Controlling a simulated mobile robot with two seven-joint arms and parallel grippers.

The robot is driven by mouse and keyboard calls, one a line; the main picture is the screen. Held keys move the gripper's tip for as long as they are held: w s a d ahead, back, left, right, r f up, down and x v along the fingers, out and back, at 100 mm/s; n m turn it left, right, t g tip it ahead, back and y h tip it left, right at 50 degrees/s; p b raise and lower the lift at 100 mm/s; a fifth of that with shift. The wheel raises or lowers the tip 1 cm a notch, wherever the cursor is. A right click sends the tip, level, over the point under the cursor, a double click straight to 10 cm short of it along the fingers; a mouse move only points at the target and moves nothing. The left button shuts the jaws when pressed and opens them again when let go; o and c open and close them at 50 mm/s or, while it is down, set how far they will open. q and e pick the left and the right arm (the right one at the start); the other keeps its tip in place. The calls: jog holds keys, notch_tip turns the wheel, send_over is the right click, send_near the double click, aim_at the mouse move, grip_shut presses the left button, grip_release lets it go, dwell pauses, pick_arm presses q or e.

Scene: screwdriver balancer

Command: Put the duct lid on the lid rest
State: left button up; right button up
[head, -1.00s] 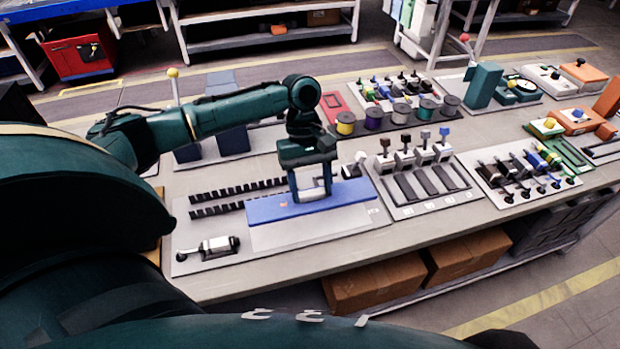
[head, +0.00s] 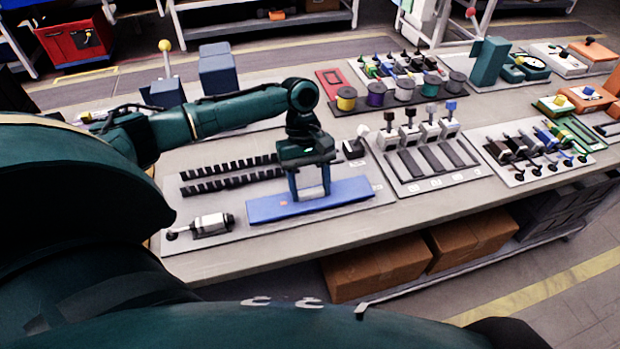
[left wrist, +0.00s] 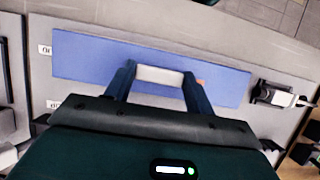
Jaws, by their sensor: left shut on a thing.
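The duct lid, a long flat blue strip (head: 345,192), lies level along the front of the grey board. It also fills the upper middle of the left wrist view (left wrist: 90,62). My left gripper (head: 311,194) points down over its middle and is shut on the pale grip bar (left wrist: 160,75) on the lid. The lid covers the pale lid rest area at the board's front; I cannot tell whether it touches it. The open duct with black toothed walls (head: 225,182) lies behind the lid. My right gripper is not in view.
A grey and black cylindrical device (head: 212,224) sits left of the lid, close to its end. A panel with several levers (head: 430,160) stands to the right. Several spools (head: 405,90) stand behind. The table's front edge is close in front of the lid.

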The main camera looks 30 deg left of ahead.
pick_arm(q)
jog(key=o, duration=1.4)
jog(key=shift+c, duration=0.2)
jog(key=v, duration=1.3)
jog(key=shift+d+r, duration=0.1)
